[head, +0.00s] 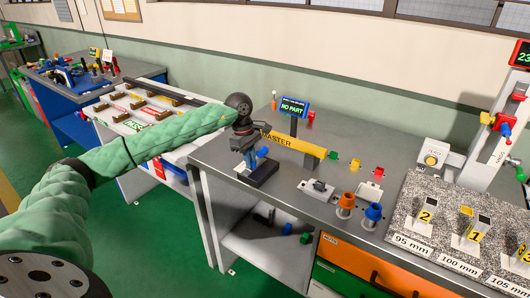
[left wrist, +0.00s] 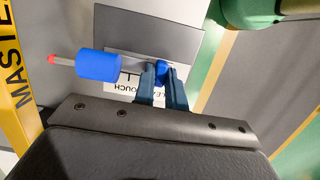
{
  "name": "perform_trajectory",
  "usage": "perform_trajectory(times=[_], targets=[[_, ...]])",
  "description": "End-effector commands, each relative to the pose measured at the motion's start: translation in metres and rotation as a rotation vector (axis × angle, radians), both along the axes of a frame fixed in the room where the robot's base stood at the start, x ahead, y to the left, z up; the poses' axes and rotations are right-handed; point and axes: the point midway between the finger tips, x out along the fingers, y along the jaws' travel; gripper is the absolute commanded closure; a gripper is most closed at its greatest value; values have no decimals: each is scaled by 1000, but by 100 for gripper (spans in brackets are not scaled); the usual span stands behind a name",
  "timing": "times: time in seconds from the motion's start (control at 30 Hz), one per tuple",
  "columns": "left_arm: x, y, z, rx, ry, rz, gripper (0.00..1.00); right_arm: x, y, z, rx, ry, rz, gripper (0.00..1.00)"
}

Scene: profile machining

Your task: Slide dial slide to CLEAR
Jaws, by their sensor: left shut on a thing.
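The dial slide (head: 258,174) stands near the left end of the grey bench, with a dark base and blue parts. In the left wrist view, a blue cylinder (left wrist: 98,65) with a thin rod and red tip lies left of the fingers. My left gripper (head: 250,157) reaches down over the slide. In the left wrist view its two fingers (left wrist: 161,86) are shut on a small blue knob (left wrist: 161,70). A white label (left wrist: 128,85) beside the fingers is partly hidden, with the letters for CLEAR and TOUCH partly readable. My right gripper is not in view.
A yellow MASTER bar (head: 292,144) lies just right of the slide. Behind it stands a display (head: 293,107) reading NO PART. Orange (head: 346,203) and blue (head: 373,214) pieces stand farther right. A granite plate (head: 420,205) holds numbered blocks. The bench edge is close to the slide.

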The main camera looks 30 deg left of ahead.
Motion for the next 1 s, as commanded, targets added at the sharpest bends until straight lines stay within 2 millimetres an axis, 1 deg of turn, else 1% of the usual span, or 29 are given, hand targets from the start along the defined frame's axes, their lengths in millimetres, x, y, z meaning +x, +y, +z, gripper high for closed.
perform_trajectory(times=[0.37, 0.7, 0.73, 0.87, 0.9, 1.0], targets=[[-1, 1, 1, 1, -1, 1, 100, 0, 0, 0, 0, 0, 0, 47], [-6, 1, 0, 1, -1, 1, 100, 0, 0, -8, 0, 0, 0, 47], [-6, 1, 1, 1, -1, 0, 85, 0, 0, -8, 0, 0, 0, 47], [-6, 1, 1, 1, -1, 0, 60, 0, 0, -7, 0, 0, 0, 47], [-6, 1, 1, 0, -1, 0, 56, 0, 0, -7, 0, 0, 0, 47], [-6, 1, 1, 0, -1, 0, 56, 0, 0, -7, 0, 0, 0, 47]])
